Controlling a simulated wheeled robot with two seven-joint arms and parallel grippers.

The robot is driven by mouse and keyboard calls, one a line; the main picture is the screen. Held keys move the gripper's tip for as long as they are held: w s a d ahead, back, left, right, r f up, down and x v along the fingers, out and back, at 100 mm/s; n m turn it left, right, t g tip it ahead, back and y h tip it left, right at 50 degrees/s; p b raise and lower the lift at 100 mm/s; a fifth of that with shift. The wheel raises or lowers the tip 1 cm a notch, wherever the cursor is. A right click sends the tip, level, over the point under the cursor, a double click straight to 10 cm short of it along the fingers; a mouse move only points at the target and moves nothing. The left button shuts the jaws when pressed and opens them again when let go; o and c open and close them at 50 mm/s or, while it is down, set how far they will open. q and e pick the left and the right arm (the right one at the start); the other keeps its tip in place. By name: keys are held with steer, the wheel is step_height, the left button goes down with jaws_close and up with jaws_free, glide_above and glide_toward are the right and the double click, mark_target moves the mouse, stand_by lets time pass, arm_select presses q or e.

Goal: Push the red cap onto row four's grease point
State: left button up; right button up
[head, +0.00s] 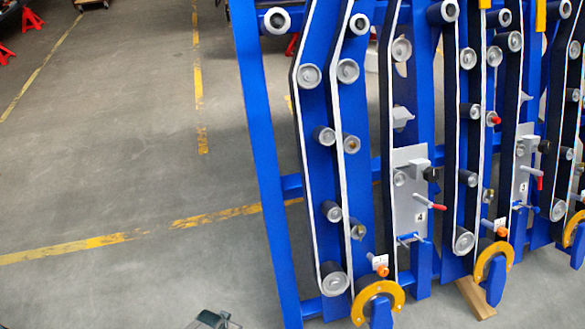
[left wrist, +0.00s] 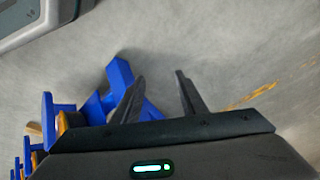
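The row plate labelled 4 (head: 410,195) stands upright on the blue frame in the head view, with a red-tipped lever (head: 430,206) on it. A small red cap (head: 494,119) sits at a roller further right. Brass-coloured fittings show at two rollers left of plate 4, one upper (head: 352,144) and one lower (head: 358,231); I cannot tell which is row four's grease point. My left gripper (left wrist: 160,92) is open and empty in the left wrist view, above the floor near blue frame parts. A dark piece at the head view's bottom edge may be part of it. My right gripper is not in view.
The blue frame (head: 262,160) carries belts and rollers. A plate labelled 3 (head: 522,165) stands to the right. Orange knobs (head: 382,270) and yellow rings (head: 380,290) stick out low down. The grey floor (head: 130,180) at left is clear; red stands are far back.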

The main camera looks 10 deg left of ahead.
arm_select(q)
steer(key=s+d+f, duration=0.1)
steer(key=s+f, duration=0.1)
steer(key=s, duration=0.8)
steer(key=s+d+f+g, duration=0.1)
steer(key=s+d+f, duration=0.1)
steer(key=s, duration=0.8)
steer(key=s+d+f+g, duration=0.1)
steer(key=s+f, duration=0.3)
steer(key=s, duration=0.7)
steer(key=shift+d+m, duration=0.2)
steer(key=shift+m, duration=0.2)
steer(key=shift+s, duration=0.1)
steer(key=shift+c, duration=0.9)
steer(key=shift+s, duration=0.15)
